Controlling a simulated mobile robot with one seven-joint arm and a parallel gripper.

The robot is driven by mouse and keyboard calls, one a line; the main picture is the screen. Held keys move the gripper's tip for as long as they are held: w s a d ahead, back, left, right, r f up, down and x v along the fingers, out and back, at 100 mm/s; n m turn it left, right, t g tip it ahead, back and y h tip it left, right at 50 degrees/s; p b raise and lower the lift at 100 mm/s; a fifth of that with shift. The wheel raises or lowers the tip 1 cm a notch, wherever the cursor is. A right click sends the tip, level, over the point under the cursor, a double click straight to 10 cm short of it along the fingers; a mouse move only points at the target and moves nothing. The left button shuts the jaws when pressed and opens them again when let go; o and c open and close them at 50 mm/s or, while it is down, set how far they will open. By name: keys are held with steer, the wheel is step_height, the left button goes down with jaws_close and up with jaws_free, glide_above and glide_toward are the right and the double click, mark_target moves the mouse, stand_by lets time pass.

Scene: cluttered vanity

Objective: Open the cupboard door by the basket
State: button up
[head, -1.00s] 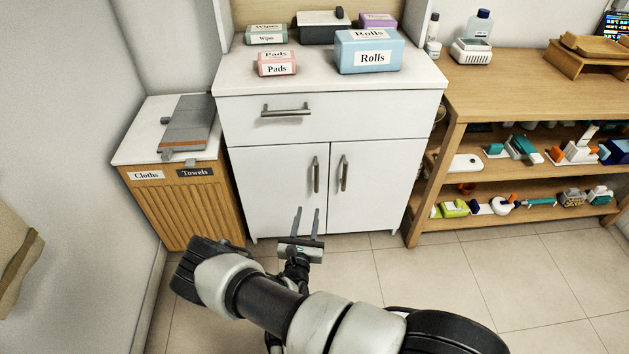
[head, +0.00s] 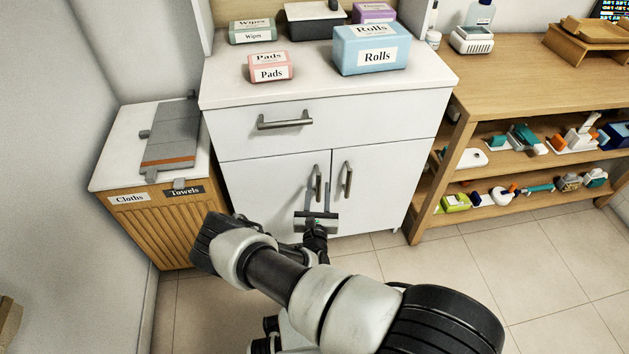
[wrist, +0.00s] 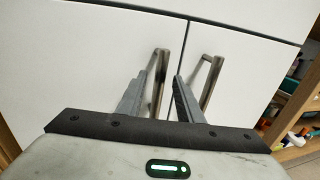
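The left cupboard door (head: 265,190) is white and shut, on the side by the slatted wooden basket (head: 165,232). Its upright metal bar handle (head: 317,178) is near the door's right edge. My gripper (head: 319,190) is open in front of this handle. The fingers and gripper body hide the handle's lower part and some of the door.
The right door's handle (head: 347,179) is just right of my gripper. A drawer with a bar handle (head: 285,121) is above the doors. A wooden shelf unit (head: 440,178) stands to the right. Tiled floor (head: 480,275) is clear at the right front.

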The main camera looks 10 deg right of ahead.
steer(key=shift+w+d, duration=0.2)
steer(key=shift+w, duration=0.4)
jaws_close()
steer(key=shift+s, duration=0.1)
